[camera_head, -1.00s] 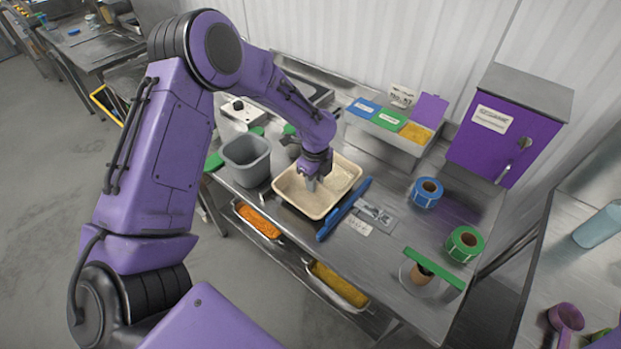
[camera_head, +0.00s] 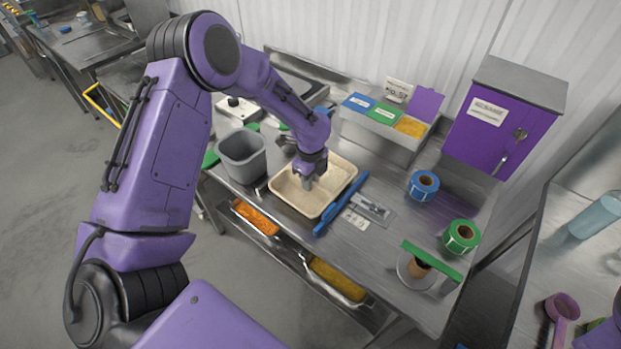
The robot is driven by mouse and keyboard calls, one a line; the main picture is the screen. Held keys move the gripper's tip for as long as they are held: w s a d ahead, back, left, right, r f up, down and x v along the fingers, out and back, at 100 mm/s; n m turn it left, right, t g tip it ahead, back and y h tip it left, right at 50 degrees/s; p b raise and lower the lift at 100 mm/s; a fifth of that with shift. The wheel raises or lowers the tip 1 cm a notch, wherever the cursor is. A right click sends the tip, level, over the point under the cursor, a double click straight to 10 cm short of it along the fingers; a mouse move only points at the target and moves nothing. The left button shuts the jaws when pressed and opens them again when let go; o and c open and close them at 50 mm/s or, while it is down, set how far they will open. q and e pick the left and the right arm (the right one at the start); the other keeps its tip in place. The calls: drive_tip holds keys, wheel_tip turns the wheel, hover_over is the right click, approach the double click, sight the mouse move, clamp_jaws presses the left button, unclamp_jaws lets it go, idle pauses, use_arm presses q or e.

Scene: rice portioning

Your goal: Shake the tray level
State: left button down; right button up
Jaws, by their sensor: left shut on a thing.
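A cream tray (camera_head: 337,189) with raised walls lies on the steel counter. It seems to have a divider, with pale, rice-like content in its right part. My left gripper (camera_head: 306,184) reaches down from above into the tray's left part. It is shut on the tray, seemingly at the divider; the fingertips are small and partly hidden by the wrist. The tray looks roughly flat, and I cannot tell whether it touches the counter.
A grey bin (camera_head: 243,158) stands left of the tray. A blue long tool (camera_head: 340,203) lies along its right side. A topping box with blue, green and purple lids (camera_head: 385,114) is behind.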

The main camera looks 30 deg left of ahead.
use_arm(q)
drive_tip(key=c, duration=0.9)
unclamp_jaws()
drive_tip(key=shift+f, duration=0.1)
drive_tip(key=shift+o, duration=0.2)
wheel_tip(320, 180, up, 10)
drive_tip(key=b, duration=0.2)
drive_tip(key=shift+b, duration=0.35)
drive_tip(key=shift+r, duration=0.25)
